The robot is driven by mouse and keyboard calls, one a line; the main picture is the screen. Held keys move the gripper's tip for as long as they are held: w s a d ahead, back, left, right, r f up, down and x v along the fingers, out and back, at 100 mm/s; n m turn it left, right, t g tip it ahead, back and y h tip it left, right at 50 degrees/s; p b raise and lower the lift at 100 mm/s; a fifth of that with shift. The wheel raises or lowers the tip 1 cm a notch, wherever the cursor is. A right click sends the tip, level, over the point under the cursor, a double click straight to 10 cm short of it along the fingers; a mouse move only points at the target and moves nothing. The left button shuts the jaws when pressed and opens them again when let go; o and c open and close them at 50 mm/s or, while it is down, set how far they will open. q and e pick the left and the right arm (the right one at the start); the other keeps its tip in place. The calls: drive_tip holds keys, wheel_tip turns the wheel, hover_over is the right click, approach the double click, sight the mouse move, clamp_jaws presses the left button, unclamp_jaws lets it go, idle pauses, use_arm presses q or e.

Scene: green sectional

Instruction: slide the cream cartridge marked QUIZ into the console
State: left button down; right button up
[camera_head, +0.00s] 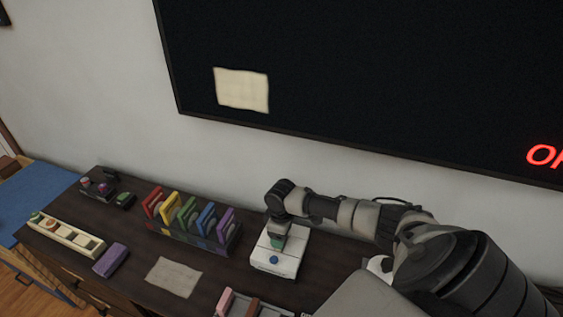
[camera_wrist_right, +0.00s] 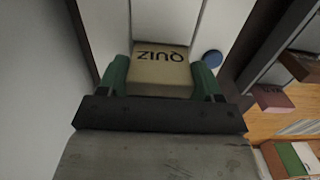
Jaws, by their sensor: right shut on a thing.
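The white console (camera_head: 270,263) with a blue button stands on the dark cabinet, and its white top also fills the upper part of the right wrist view (camera_wrist_right: 165,20). My right gripper (camera_head: 277,242) is over the console's top. In the right wrist view its green fingers (camera_wrist_right: 162,78) are shut on the cream cartridge (camera_wrist_right: 160,72), whose QUIZ lettering appears upside down. The blue button (camera_wrist_right: 212,59) is beside the right finger. The cartridge's far end is against or over the console; how deep it sits cannot be told. My left gripper is not in view.
A rack of several coloured cartridges (camera_head: 190,236) stands left of the console. A cloth (camera_head: 173,277), purple case (camera_head: 110,260) and cream tray (camera_head: 65,236) lie farther left. A tray with pink and brown pieces (camera_head: 245,305) is in front. A dark screen (camera_head: 380,80) hangs behind.

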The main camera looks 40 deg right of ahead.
drive_tip(key=shift+f+b, duration=0.35)
drive_tip(key=shift+f, duration=0.35)
drive_tip(key=o, duration=1)
drive_tip(key=shift+r, duration=0.1)
wheel_tip(320, 180, up, 11)
drive_tip(key=shift+f+b, duration=0.15)
drive_tip(key=shift+b, duration=0.3)
